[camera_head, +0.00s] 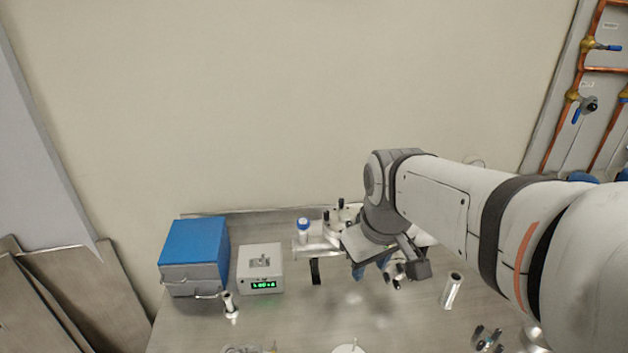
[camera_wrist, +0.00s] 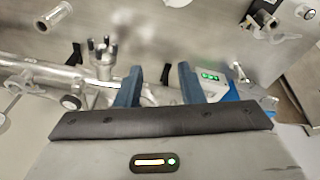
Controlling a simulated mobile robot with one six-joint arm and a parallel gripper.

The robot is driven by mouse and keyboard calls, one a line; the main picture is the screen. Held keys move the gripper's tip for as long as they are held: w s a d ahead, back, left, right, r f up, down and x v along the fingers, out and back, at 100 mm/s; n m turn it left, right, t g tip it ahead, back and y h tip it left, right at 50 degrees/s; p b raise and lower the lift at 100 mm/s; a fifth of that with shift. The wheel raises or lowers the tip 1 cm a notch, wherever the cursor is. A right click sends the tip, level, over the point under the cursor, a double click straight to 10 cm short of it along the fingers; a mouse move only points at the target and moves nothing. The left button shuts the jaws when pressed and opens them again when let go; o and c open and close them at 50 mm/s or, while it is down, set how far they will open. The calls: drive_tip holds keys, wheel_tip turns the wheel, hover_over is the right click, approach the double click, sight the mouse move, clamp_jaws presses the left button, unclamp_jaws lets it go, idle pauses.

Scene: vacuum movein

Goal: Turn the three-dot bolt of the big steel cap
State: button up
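A steel vacuum assembly (camera_head: 318,246) stands at the back of the bench, with upright black-tipped posts (camera_head: 341,203) beside my arm. My arm hides much of its right side. In the wrist view, a steel fitting with dark prongs (camera_wrist: 103,58) lies left of my fingers. I cannot tell for certain which part is the big steel cap, and no dot marks are readable on any bolt. My gripper (camera_head: 374,268) is above the bench in front of the assembly. In the wrist view my gripper (camera_wrist: 158,72) has its two blue fingers apart, with nothing clearly held between them.
A blue box (camera_head: 195,242) and a white device with a green display (camera_head: 260,268) stand left of the assembly. A steel tube (camera_head: 451,290) stands to the right. Small dark-topped parts (camera_head: 488,339) lie at the front right. The bench's middle front is mostly clear.

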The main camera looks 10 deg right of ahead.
drive_tip(key=w+a+r+n+g+p, duration=0.1)
drive_tip(key=w+a+r+n+p, duration=0.15)
drive_tip(key=w+n, duration=0.9)
drive_tip(key=n+g, duration=0.1)
drive_tip(key=n, duration=0.4)
hover_over(327, 212)
wheel_tip(327, 212, down, 2)
drive_tip(key=shift+w+f+n, duration=0.15)
drive_tip(key=shift+f+n, duration=0.05)
drive_tip(key=shift+n, duration=0.05)
drive_tip(key=shift+f, duration=0.3)
wheel_tip(327, 212, down, 7)
drive_tip(key=shift+p, duration=0.7)
drive_tip(key=shift+c, duration=0.3)
clamp_jaws()
